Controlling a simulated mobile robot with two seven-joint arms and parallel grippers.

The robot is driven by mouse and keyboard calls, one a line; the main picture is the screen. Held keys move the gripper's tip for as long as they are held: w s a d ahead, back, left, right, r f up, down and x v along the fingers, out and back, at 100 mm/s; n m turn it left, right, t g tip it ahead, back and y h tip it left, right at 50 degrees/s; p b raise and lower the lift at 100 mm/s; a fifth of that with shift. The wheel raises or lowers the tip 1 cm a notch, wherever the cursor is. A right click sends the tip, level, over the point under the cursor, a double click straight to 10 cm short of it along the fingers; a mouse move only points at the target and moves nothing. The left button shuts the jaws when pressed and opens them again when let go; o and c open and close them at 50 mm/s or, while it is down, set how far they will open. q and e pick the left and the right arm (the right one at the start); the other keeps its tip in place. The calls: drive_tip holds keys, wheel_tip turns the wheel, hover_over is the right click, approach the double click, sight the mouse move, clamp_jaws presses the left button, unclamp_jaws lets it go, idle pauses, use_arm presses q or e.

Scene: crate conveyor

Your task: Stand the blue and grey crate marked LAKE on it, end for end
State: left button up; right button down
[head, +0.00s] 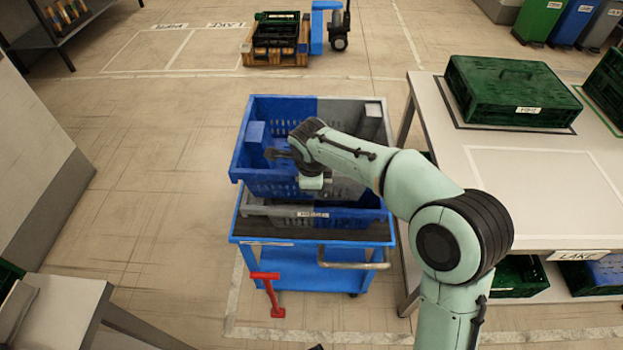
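A blue and grey crate (275,183) is on the blue cart (300,258), above a second crate. Its left half is blue and its right half grey. The lower grey and blue crate (350,217) has grey at its left and blue at its right, with a small label on its front that is too small to read. I cannot tell whether the upper crate rests fully on the lower one. My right gripper (277,154) is over the inside of the upper crate, near its blue left part. Its fingers are too small and dark to tell open from shut. My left gripper is not in view.
A white table (540,190) with a green crate (515,88) stands close at the right, with a LAKE sign on its edge. A red lever (268,290) is at the cart's front. A pallet (275,55) with a dark crate stands behind.

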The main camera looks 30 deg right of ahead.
drive_tip(key=shift+f, duration=0.35)
drive_tip(key=c, duration=0.8)
unclamp_jaws()
drive_tip(key=shift+f, duration=0.1)
drive_tip(key=p+v, duration=0.1)
drive_tip(key=v, duration=1.2)
drive_tip(key=shift+r+p, duration=0.25)
drive_tip(key=shift+p, duration=0.15)
drive_tip(key=shift+s, duration=0.1)
